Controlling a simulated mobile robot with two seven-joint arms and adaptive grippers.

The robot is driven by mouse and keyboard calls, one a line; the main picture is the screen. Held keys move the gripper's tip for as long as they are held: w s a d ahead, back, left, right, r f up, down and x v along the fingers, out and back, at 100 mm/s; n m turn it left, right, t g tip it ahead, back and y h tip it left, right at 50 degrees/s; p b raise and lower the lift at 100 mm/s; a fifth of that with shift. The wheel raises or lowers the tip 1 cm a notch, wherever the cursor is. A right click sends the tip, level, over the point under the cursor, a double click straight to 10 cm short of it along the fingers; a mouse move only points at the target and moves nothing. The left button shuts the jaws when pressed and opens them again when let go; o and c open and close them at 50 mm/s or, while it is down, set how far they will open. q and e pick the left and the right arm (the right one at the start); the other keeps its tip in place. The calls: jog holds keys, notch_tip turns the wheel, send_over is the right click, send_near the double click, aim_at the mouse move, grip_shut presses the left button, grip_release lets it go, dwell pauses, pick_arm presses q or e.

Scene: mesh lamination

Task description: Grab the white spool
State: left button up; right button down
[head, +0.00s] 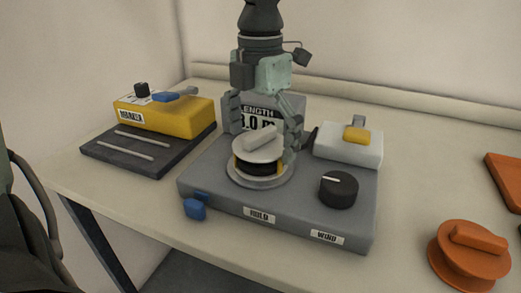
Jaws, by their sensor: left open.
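The white spool (250,149) sits on a round plate on top of the grey winding machine (220,162). It has a pale raised grip bar on top and a dark band around its side. My left gripper (264,138) is above it, pointing down and open. One finger is at the left behind the spool and the other is at its right side, overlapping its edge in the picture. I cannot tell whether the fingers touch it. My right gripper is not in view.
A black knob (338,190), a blue lever (195,208) and a length display (258,113) are on the machine. A white box with a yellow button (357,134) is at its right rear. A yellow device (170,116) stands left. An orange spool (468,255) lies right.

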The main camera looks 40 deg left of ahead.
pick_arm(q)
jog(key=shift+c, duration=0.5)
jog(key=c, duration=1)
jog(key=shift+r, duration=0.15)
jog(key=shift+c, duration=0.2)
